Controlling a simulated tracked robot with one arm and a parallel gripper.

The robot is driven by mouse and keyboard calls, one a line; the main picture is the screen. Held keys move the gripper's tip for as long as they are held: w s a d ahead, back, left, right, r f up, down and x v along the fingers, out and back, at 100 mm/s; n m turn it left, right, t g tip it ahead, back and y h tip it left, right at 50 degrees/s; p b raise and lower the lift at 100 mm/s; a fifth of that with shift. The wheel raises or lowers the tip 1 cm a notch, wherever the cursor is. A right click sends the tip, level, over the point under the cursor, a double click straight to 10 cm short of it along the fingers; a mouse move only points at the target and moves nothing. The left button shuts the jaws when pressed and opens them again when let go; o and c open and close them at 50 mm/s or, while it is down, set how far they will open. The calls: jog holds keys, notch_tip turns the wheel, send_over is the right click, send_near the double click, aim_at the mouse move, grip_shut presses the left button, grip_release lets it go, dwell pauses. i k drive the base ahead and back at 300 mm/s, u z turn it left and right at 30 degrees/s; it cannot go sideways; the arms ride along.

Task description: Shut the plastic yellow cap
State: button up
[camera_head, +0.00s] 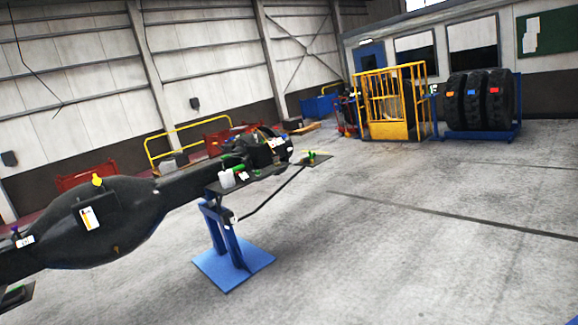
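A small yellow cap (97,180) sits on top of the bulging middle of a long black axle-like casting (118,222) at the left. It is too small to tell whether it is open or shut. A white label (90,218) is on the casting just below the cap. My gripper does not show in this view, so its place relative to the cap cannot be seen.
A blue stand (233,262) supports the casting. A small plate with green and yellow parts (312,160) sits beyond it. A yellow cage (388,115) and large tyres (487,100) stand at the back. Grey floor (420,250) is open at the right.

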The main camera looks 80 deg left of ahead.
aim_at(96, 182)
jog(key=u, duration=4.05)
jog(key=i, duration=2.55)
jog(key=z, duration=0.6)
